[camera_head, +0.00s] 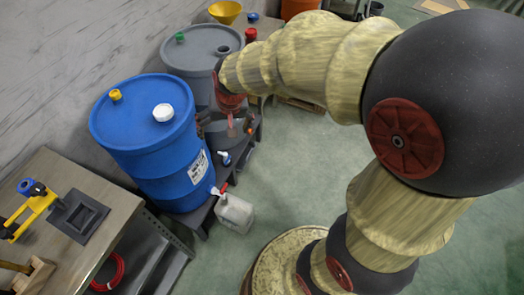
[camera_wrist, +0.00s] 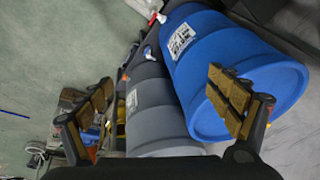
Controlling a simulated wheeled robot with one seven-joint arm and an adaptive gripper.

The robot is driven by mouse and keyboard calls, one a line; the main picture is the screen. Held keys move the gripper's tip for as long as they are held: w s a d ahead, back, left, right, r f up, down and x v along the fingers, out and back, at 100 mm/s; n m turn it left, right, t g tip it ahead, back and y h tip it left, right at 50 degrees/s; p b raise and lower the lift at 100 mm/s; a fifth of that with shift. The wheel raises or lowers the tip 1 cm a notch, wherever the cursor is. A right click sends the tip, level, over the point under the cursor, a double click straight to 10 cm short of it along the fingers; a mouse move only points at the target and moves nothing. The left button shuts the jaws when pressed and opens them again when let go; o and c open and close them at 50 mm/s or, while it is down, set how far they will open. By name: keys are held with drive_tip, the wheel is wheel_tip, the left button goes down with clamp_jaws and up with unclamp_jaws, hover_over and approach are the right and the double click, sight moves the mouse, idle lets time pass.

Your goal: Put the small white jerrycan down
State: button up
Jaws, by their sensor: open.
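The small white jerrycan (camera_head: 236,213) is upright in the head view, at the front edge of the low drum stand, just below the red-levered tap (camera_head: 216,191) of the blue drum (camera_head: 150,140). Whether its base touches the floor is hard to tell. In the wrist view a pale patch at the top edge may be part of it. My gripper (camera_wrist: 160,104) is open, its two padded fingers wide apart with nothing between them. It is over the grey drum side, apart from the jerrycan. In the head view the fingers are partly hidden by the arm.
The grey drum (camera_head: 200,45) stands behind the blue drum (camera_wrist: 235,70) on the dark low stand (camera_head: 202,215). A metal workbench (camera_head: 125,200) with a yellow clamp tool (camera_head: 32,212) is at left. Green floor (camera_head: 300,165) lies open to the right of the jerrycan.

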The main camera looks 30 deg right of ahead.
drive_tip(key=s+r+n+t, duration=0.1)
drive_tip(key=s+r, duration=0.4)
drive_tip(key=s, duration=0.5)
drive_tip(key=s+d+r+n, duration=0.1)
drive_tip(key=s+r+n, duration=0.1)
drive_tip(key=s+r, duration=0.4)
drive_tip(key=s, duration=0.4)
drive_tip(key=shift+d+r+n+t+h, duration=0.3)
drive_tip(key=shift+t+h, duration=0.1)
drive_tip(key=shift+r+p, duration=0.3)
